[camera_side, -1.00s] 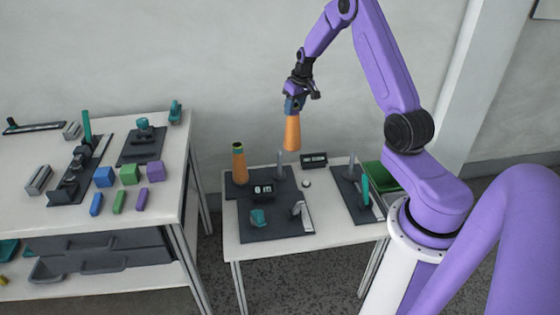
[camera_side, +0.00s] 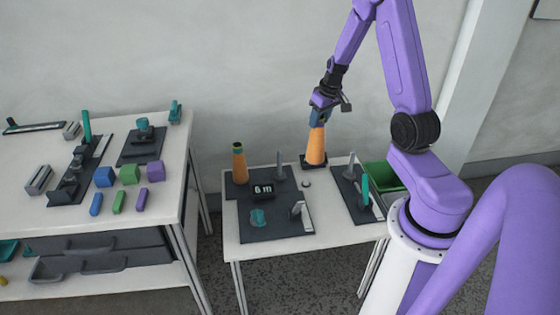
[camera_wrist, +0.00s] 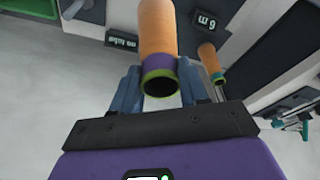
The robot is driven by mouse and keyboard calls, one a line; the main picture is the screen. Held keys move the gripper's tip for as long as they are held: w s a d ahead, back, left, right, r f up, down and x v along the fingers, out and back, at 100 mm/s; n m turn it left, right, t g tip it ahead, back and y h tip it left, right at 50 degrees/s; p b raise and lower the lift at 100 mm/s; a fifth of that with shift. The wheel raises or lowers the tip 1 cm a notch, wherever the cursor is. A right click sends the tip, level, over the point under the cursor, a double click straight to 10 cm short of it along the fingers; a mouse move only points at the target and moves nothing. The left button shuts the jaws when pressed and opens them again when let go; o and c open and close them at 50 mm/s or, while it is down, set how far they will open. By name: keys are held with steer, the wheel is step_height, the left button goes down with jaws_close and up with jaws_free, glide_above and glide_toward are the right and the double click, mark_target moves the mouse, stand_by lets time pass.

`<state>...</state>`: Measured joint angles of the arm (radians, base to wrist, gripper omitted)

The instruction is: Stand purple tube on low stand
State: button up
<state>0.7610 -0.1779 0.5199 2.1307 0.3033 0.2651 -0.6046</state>
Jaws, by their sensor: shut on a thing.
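The purple tube (camera_wrist: 158,68) shows as a band with a green rim at the narrow end of an orange wound cone, which also shows in the side view (camera_side: 316,148). My gripper (camera_side: 319,119) is shut on this narrow end, with its fingers on either side in the wrist view (camera_wrist: 158,85). The cone hangs upright, wide end down, over the back of the right table; I cannot tell its exact height. Grey upright posts stand on the left dark plate (camera_side: 280,165) and the right dark plate (camera_side: 350,165). I cannot tell which is the low stand.
Another orange cone (camera_side: 239,164) with a teal and green top stands at the left of the plate. A "6 m" display (camera_side: 263,190) and a small dark sign (camera_side: 307,164), partly hidden by the cone, are nearby. A green bin (camera_side: 384,176) lies right.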

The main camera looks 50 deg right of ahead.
steer(key=s+a, duration=0.1)
steer(key=s, duration=0.8)
steer(key=shift+a, duration=0.15)
stand_by(0.4)
steer(key=w+a+r+n, duration=0.1)
steer(key=w+a+r, duration=0.1)
steer(key=w+a, duration=0.45)
steer(key=w+a+r+n, duration=0.1)
steer(key=w+a+r, duration=0.25)
steer(key=a, duration=0.65)
steer(key=s+d+f+m+g+h, duration=0.1)
steer(key=s+d+f+m, duration=0.4)
steer(key=d+f, duration=0.35)
steer(key=s+d+f+m, duration=0.4)
steer(key=s+d+f, duration=0.1)
steer(key=d+f, duration=0.35)
steer(key=s+a+x, duration=0.1)
steer(key=x, duration=0.7)
steer(key=shift+a+f, duration=0.45)
steer(key=shift+f, duration=0.15)
